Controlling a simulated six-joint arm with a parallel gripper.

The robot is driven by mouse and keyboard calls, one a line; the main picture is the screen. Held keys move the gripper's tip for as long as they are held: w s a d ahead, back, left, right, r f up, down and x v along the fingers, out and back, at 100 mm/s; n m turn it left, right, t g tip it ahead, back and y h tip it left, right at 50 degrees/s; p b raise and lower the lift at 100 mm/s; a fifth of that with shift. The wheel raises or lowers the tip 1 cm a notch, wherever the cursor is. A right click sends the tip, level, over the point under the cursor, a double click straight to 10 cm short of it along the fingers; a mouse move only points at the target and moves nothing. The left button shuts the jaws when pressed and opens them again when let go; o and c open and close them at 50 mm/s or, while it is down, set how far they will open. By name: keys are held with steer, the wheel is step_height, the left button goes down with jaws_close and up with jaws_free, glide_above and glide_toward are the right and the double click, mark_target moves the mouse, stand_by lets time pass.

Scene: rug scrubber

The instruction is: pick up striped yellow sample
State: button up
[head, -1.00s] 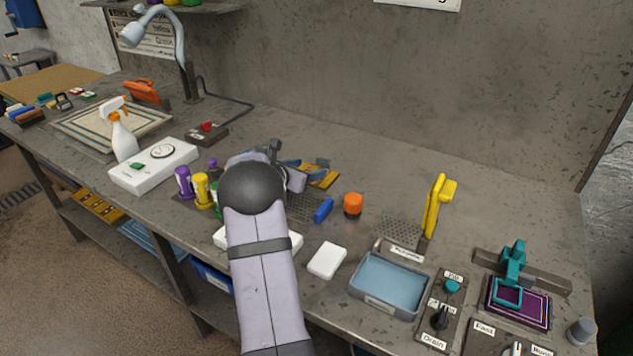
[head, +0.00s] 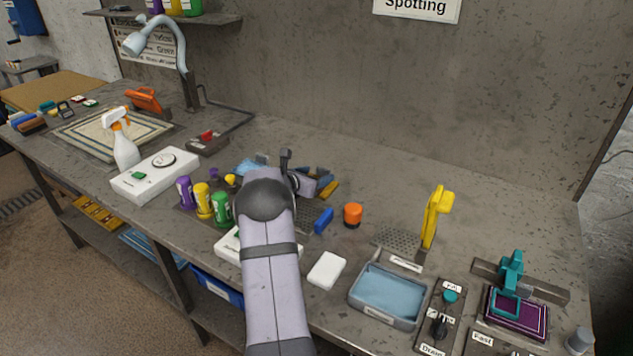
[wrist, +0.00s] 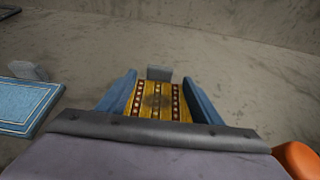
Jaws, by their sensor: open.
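The striped yellow sample (wrist: 157,98) lies flat on the bench, yellow with dark red and pale dotted stripes. In the wrist view it sits between the two blue fingers of my gripper (wrist: 160,100), with narrow gaps toward both. My gripper is open, and its near edge hides the near end of the sample. In the head view my arm hides much of the area, with only a yellow edge of the sample (head: 331,189) showing beside my gripper (head: 319,181). I cannot tell the exact height of the fingers above the bench.
A blue bordered sample (wrist: 28,105) lies to the left, and a small grey block (wrist: 158,73) stands beyond the yellow one. An orange-capped jar (head: 352,214) and a blue block (head: 323,220) are close by on the right. The bench behind is clear.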

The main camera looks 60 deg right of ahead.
steer(key=shift+p+x, duration=0.35)
steer(key=shift+x, duration=1.1)
steer(key=c, duration=1.2)
steer(key=shift+o, duration=0.2)
